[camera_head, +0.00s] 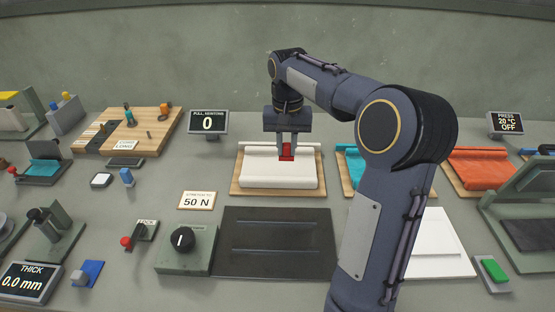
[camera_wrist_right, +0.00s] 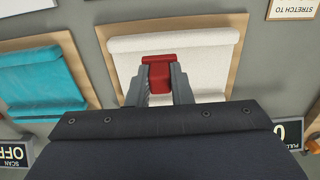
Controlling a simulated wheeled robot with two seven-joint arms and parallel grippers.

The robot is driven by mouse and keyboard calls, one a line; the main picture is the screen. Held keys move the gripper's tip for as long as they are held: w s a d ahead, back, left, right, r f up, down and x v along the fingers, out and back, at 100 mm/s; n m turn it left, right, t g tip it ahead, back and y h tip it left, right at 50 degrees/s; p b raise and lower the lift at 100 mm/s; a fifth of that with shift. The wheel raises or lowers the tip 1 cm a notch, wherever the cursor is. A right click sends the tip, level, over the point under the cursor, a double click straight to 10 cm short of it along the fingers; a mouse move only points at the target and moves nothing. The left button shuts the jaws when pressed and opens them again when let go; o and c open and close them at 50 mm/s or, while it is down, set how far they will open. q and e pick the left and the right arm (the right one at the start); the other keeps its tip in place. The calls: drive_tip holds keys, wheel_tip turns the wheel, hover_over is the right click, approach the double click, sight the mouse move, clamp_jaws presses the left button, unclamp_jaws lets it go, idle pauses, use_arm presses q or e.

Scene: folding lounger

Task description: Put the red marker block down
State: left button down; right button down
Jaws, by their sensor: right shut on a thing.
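The red marker block (camera_head: 287,151) is between the fingers of my right gripper (camera_head: 288,150), over the white fabric roll (camera_head: 275,180) on its wooden board. In the right wrist view the red block (camera_wrist_right: 159,72) sits between the two grey fingers of the right gripper (camera_wrist_right: 159,80), with the white fabric (camera_wrist_right: 205,60) behind it. The right gripper is shut on the block. I cannot tell whether the block touches the fabric. My left gripper is not in view.
A teal fabric (camera_head: 350,165) and an orange fabric (camera_head: 480,165) lie on boards to the right. A dark mat (camera_head: 275,245) lies in front, with a dial box (camera_head: 185,248) at its left. A "PULL NEWTONS" display (camera_head: 208,122) stands at the back left of the white fabric.

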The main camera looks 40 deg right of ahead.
drive_tip(key=w+f, duration=0.2)
drive_tip(key=f, duration=0.1)
drive_tip(key=w+f, duration=0.1)
drive_tip(key=shift+w+d+f, duration=0.3)
drive_tip(key=shift+d+f, duration=0.05)
drive_tip(key=shift+f, duration=0.05)
drive_tip(key=shift+w+f, duration=0.15)
drive_tip(key=shift+f, duration=0.8)
drive_tip(key=shift+w+f, duration=0.1)
drive_tip(key=shift+f, duration=0.8)
drive_tip(key=shift+f, duration=0.2)
drive_tip(key=c, duration=1.3)
unclamp_jaws()
wheel_tip(320, 180, up, 13)
drive_tip(key=p, duration=0.1)
drive_tip(key=shift+f, duration=0.2)
